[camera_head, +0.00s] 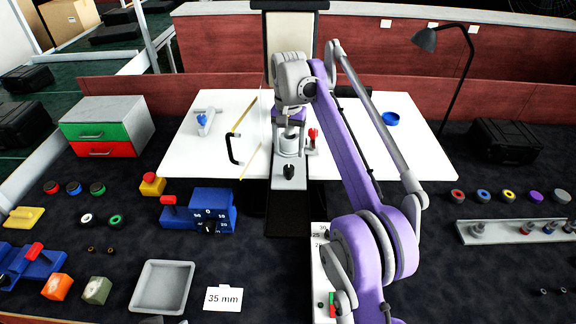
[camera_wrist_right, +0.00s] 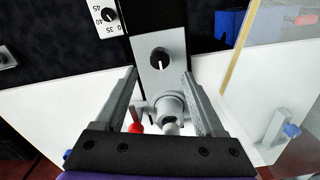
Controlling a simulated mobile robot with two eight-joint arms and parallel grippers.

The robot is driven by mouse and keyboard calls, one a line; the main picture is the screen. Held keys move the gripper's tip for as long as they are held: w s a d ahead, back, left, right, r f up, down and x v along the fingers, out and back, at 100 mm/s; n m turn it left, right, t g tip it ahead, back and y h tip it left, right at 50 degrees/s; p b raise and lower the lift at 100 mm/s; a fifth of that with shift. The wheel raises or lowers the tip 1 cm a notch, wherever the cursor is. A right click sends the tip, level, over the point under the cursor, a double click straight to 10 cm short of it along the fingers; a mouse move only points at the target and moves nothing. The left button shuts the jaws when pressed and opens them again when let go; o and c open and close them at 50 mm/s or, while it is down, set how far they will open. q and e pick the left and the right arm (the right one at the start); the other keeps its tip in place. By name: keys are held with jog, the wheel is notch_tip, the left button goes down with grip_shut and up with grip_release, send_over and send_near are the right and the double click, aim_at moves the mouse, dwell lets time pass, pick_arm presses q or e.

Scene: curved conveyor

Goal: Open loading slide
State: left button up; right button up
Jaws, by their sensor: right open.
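A clear pane with yellow edges and a black handle (camera_head: 234,150) stands on the white table, left of the middle; it looks like the loading slide. Its yellow edge also shows at the upper right in the right wrist view (camera_wrist_right: 238,52). My right gripper (camera_head: 290,135) is over a grey fixture (camera_head: 289,176) with a black knob, to the right of the handle. In the right wrist view its fingers are apart (camera_wrist_right: 160,78), with a grey cylinder (camera_wrist_right: 171,106) and the black knob (camera_wrist_right: 159,60) between or beyond them. Nothing is held. My left gripper is out of view.
A red lever (camera_head: 313,136) stands just right of the fixture. A blue box with a dial (camera_head: 198,212) is in front of the table. A grey clamp-like part (camera_head: 207,119) and a blue ring (camera_head: 391,119) lie on the white table (camera_head: 190,155). My right arm covers its right side.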

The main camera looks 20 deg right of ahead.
aim_at(289, 168)
notch_tip(289, 168, down, 6)
jog(key=shift+b, duration=0.55)
jog(key=shift+f, duration=0.55)
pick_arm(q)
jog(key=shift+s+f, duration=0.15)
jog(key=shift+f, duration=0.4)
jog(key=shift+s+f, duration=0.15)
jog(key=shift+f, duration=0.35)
pick_arm(e)
grip_shut()
